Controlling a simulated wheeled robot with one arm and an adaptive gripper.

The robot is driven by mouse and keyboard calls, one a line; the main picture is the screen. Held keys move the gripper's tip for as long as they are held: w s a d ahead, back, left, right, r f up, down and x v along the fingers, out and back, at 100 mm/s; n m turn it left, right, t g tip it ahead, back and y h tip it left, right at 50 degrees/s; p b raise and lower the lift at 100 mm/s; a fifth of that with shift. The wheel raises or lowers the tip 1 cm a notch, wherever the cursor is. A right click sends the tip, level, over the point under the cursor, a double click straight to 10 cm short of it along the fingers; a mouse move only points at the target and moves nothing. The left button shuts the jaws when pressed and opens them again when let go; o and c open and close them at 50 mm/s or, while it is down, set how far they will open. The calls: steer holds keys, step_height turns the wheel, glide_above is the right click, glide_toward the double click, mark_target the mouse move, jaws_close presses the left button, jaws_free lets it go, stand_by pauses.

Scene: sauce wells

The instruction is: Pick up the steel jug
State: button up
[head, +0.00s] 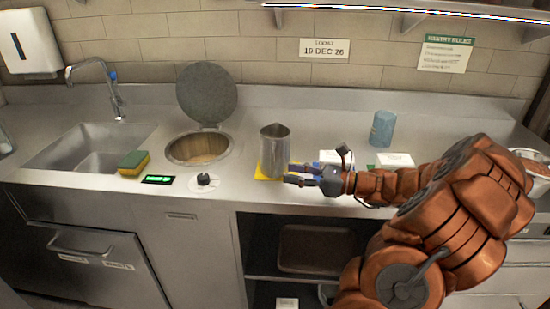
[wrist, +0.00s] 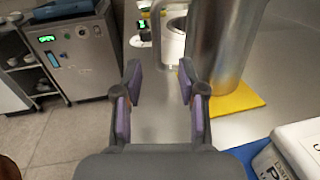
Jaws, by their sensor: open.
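The steel jug (head: 274,150) stands upright on a yellow mat (head: 262,176) on the steel counter. In the wrist view the jug (wrist: 225,45) is ahead and to the right, with its handle (wrist: 160,38) roughly in line with the gap between my fingers. My gripper (head: 289,174) is in front of the jug's lower right side in the head view. In the wrist view my gripper (wrist: 159,88) is open, with nothing between its purple-padded fingers. The jug's top is cut off in the wrist view.
A round well (head: 200,149) with its lid (head: 207,92) raised is left of the jug. A sponge (head: 133,163) lies near the sink (head: 90,148). A blue cup (head: 382,129) stands behind my arm. A white box (wrist: 292,150) is close on the right.

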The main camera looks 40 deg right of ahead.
mark_target(272, 177)
steer(key=shift+p+x, duration=0.4)
steer(key=shift+x, duration=2.7)
steer(key=shift+s+a, duration=0.15)
steer(key=shift+c, duration=0.3)
jaws_close()
